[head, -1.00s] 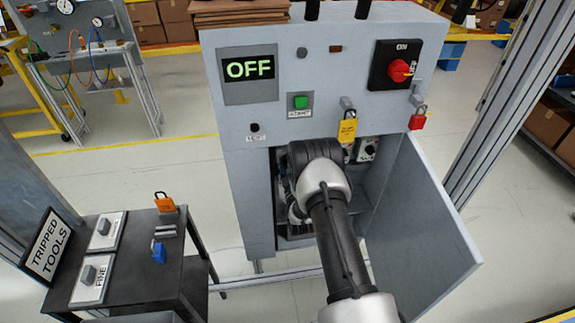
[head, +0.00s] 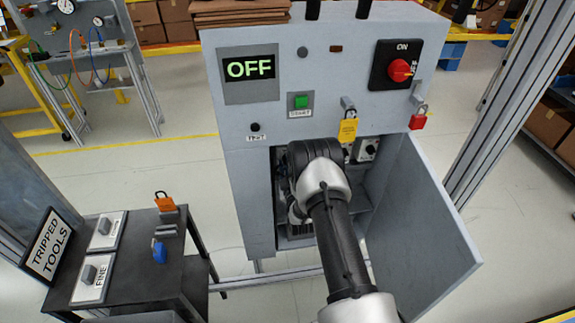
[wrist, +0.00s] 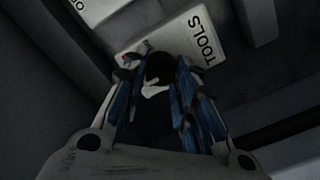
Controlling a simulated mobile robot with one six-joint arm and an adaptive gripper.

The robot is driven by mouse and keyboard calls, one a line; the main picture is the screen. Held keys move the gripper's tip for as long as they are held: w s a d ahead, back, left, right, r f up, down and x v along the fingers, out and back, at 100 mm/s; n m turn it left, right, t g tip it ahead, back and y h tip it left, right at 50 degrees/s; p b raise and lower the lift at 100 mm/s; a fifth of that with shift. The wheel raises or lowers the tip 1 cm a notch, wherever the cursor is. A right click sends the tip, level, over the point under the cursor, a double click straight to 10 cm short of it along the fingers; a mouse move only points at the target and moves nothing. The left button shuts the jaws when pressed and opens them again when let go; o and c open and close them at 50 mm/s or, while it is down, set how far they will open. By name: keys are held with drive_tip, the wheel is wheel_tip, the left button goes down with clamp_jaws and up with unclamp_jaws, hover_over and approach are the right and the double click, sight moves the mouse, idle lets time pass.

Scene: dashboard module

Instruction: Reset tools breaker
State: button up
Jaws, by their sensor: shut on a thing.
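In the wrist view, the tools breaker (wrist: 193,55) is a pale block labelled TOOLS inside the dark cabinet. My gripper (wrist: 155,88) is in front of it with its blue-edged fingers closed on a dark part at the breaker's near side. The fingers cover most of that part, so the switch position cannot be told. In the head view, my arm reaches into the open lower compartment of the grey cabinet (head: 236,190) and hides the gripper and the breaker. The cabinet's display (head: 250,69) reads OFF.
The cabinet door (head: 418,230) stands open to the right. A red rotary switch (head: 400,71), green start button (head: 301,101), yellow tag (head: 348,130) and red padlock (head: 418,120) are on the front. A dark cart (head: 140,265) with a TRIPPED TOOLS sign (head: 48,247) stands left.

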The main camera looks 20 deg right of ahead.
drive_tip(key=o, duration=1.1)
drive_tip(key=v, duration=1.2)
